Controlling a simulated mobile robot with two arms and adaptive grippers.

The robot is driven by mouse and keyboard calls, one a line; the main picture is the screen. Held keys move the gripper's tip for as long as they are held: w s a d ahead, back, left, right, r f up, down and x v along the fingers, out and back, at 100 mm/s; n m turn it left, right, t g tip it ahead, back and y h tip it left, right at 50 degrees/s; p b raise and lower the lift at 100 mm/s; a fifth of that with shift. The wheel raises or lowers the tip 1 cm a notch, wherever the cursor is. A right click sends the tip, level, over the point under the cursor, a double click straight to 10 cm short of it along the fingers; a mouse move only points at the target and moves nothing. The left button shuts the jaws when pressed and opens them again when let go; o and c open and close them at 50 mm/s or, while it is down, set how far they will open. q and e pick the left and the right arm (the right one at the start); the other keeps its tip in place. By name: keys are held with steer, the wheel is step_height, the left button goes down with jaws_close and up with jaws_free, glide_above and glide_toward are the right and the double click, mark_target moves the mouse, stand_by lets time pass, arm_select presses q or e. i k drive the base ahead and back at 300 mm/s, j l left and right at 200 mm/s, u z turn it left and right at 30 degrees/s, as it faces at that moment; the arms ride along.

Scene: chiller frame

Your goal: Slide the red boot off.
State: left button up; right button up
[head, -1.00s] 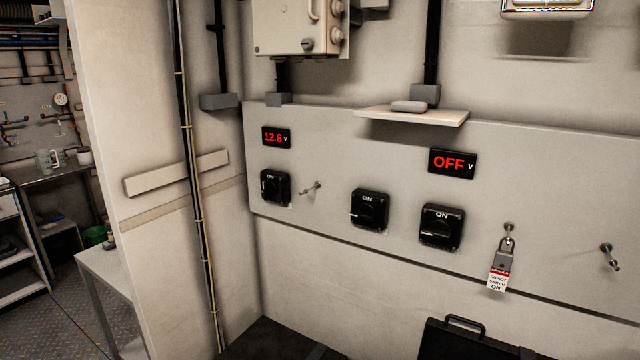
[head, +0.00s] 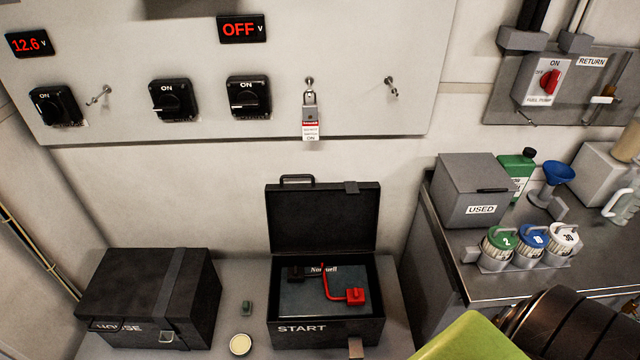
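The red boot (head: 355,296) sits at the right of the battery top inside the open black START box (head: 325,329). A red cable runs from it up and to the left. The battery (head: 318,297) is dark grey-blue, with a black boot (head: 296,272) at its back left. The box lid (head: 322,219) stands open against the wall side. Neither of my grippers shows in the head view.
A closed, strapped HOUSE box (head: 150,300) stands at the left. A small green item (head: 247,308) and a round tin (head: 240,345) lie between the boxes. A bench at right holds a USED box (head: 473,192) and several jars. A green rounded shape (head: 465,340) fills the lower front.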

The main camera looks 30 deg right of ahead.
mark_target(355, 296)
steer(key=i+l+z, duration=0.15)
steer(key=z, duration=0.9)
